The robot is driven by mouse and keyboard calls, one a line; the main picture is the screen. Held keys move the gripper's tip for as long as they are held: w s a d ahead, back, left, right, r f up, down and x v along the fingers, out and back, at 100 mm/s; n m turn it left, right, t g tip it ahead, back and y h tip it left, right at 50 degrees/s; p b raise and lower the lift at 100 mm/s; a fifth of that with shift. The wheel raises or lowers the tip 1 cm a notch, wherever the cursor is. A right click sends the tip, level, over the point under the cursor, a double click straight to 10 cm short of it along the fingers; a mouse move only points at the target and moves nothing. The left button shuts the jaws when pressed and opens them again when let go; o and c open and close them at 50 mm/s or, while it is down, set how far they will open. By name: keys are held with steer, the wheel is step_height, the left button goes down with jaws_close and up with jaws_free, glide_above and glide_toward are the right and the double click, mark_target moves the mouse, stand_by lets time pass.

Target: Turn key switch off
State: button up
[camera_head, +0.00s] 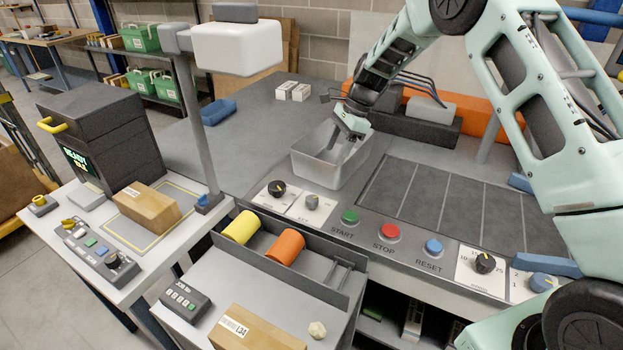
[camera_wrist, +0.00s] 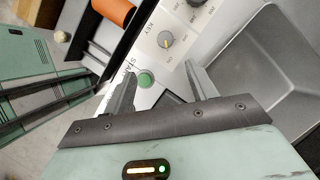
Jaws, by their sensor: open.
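The key switch (camera_head: 311,202) is a small grey knob on a white plate at the panel's front edge, beside the metal bin. In the wrist view the key switch (camera_wrist: 166,40) shows a short yellow mark and the printed word KEY, with ON on the side toward my gripper. My gripper (camera_wrist: 160,78) is open and empty, with the key switch beyond its fingertips. In the head view my gripper (camera_head: 345,150) is over the metal bin, apart from the switch.
The metal bin (camera_head: 301,170) stands close behind the switch. A black dial (camera_head: 277,188) is left of it. Green START (camera_head: 349,217), red STOP (camera_head: 389,233) and blue RESET (camera_head: 433,248) buttons run to the right. Yellow (camera_head: 241,227) and orange (camera_head: 286,247) cylinders lie in front.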

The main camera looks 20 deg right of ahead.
mark_target(313, 198)
steer(key=p+x, duration=0.2)
steer(key=x, duration=0.3)
steer(key=p+x, duration=0.1)
steer(key=x, duration=0.5)
steer(key=w+p+x, duration=0.1)
steer(key=p+x, duration=0.1)
steer(key=x, duration=0.4)
steer(key=shift+d+f+p, duration=0.2)
steer(key=shift+p, duration=0.15)
steer(key=c, duration=1)
